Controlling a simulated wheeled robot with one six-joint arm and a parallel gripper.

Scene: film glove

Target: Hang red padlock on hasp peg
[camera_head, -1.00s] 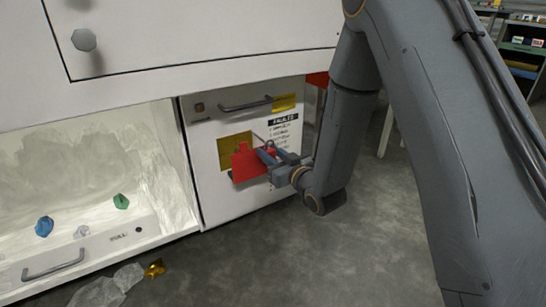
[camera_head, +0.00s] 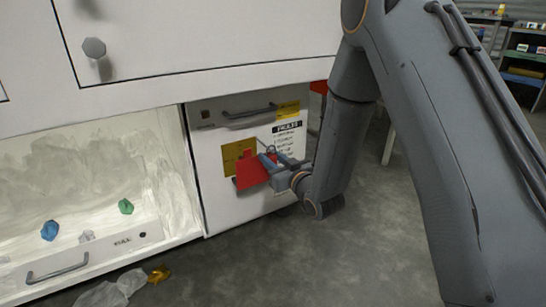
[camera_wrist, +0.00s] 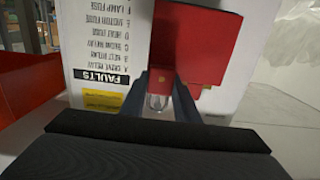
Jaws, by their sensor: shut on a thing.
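The red padlock (camera_wrist: 160,78) is a small block with a pale metal shackle, held between my gripper's fingers (camera_wrist: 159,98). In the head view my gripper (camera_head: 270,162) is shut beside a larger red panel (camera_head: 252,174), at the front of the white cabinet. The red panel also fills the upper middle of the wrist view (camera_wrist: 195,40); I cannot tell what it is fixed to. A yellow plate (camera_head: 235,155) lies behind it on the cabinet front. A thin rod shows near the shackle, but I cannot clearly make out the hasp peg or any contact.
A white cabinet door (camera_head: 212,195) carries a dark handle (camera_head: 249,112) and a FAULTS list (camera_head: 290,139). To the left is an open lit bay with a blue piece (camera_head: 49,230) and a green piece (camera_head: 125,206). Clear plastic (camera_head: 112,289) lies on the floor.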

